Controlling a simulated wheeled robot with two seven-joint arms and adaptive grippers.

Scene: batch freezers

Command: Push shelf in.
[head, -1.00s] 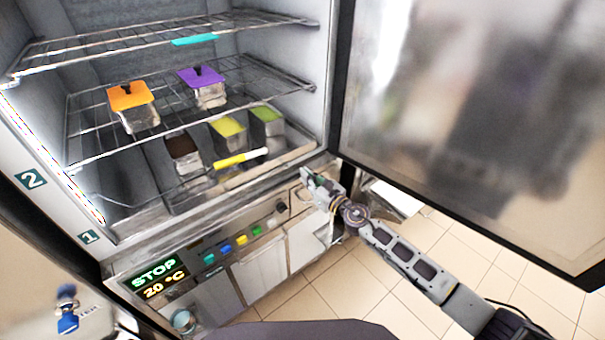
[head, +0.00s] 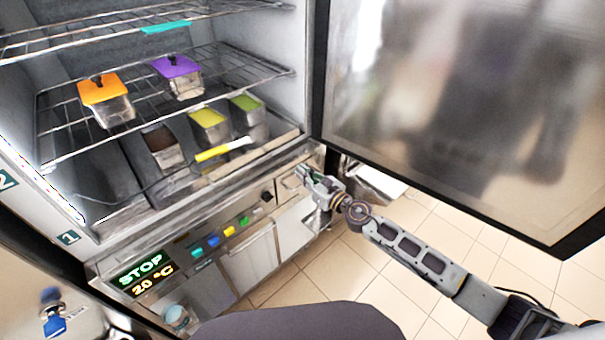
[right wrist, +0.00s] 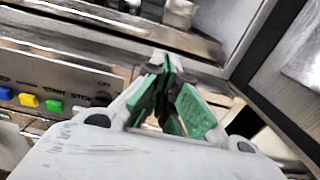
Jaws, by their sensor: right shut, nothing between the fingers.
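The open freezer holds wire shelves. The middle wire shelf (head: 215,72) carries a tub with an orange lid (head: 103,88) and one with a purple lid (head: 176,67). The upper wire shelf (head: 90,36) shows only in part. My right gripper (head: 306,175) is shut and empty, outside the freezer near its lower right corner, below the shelves and right of the control panel. In the right wrist view its green-padded fingers (right wrist: 165,75) point toward the freezer's lower edge. I cannot tell whether they touch it. My left gripper is not in view.
The open glass door (head: 450,110) stands to the right, above my right arm. Brown, yellow and green open tubs (head: 208,118) sit at the freezer's bottom, with a yellow-and-white tool (head: 222,149) before them. The control panel (head: 230,228) is below. Tiled floor (head: 430,225) is clear at right.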

